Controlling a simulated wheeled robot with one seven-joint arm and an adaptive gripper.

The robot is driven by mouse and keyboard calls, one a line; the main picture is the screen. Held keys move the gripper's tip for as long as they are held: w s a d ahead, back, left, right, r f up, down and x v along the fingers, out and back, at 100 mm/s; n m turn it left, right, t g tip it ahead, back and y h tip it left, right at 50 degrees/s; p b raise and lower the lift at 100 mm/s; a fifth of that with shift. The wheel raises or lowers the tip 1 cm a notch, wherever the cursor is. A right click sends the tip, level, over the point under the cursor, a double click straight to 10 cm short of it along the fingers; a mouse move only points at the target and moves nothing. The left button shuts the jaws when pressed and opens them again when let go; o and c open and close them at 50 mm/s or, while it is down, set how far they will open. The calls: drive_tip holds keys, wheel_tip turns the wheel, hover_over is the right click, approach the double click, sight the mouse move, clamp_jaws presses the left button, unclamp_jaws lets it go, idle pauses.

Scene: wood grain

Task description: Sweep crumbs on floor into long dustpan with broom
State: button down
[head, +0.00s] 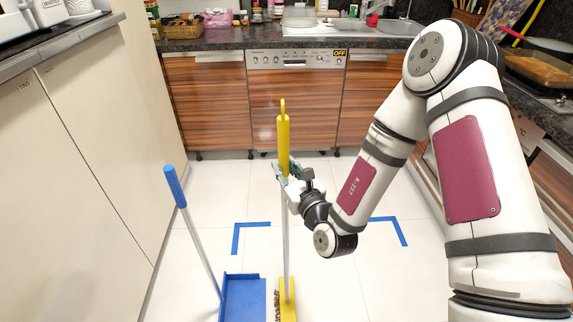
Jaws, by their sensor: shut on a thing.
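My gripper (290,178) is shut on the yellow-handled broom (283,140), high on its stick. The broom stands near upright, with its yellow head (288,298) low on the floor. Brown crumbs (278,306) lie at the left side of the broom head, between it and the dustpan. The blue long dustpan (244,290) sits on the floor just left of the crumbs, with its blue-tipped grey handle (174,187) leaning up to the left. The lower ends of broom head and dustpan are cut off by the frame's bottom edge.
Blue tape corners (236,237) mark the white tiled floor, with another at the right (402,232). Wood-grain cabinets and a dishwasher (296,98) stand at the back. A cream cabinet (85,140) borders the left; counters border the right. Floor behind the broom is clear.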

drive_tip(key=shift+a, duration=0.15)
drive_tip(key=shift+a+r+p, duration=0.1)
drive_tip(key=shift+a+p, duration=0.45)
drive_tip(key=shift+p, duration=0.55)
drive_tip(key=shift+w+a+p, duration=0.1)
drive_tip(key=shift+a+p, duration=0.75)
drive_tip(key=shift+p, duration=0.1)
drive_tip(key=shift+a+p, duration=0.45)
drive_tip(key=shift+p, duration=0.2)
drive_tip(key=shift+a, duration=0.2)
drive_tip(key=shift+a+p, duration=0.3)
drive_tip(key=shift+p, duration=0.3)
drive_tip(key=shift+a, duration=0.15)
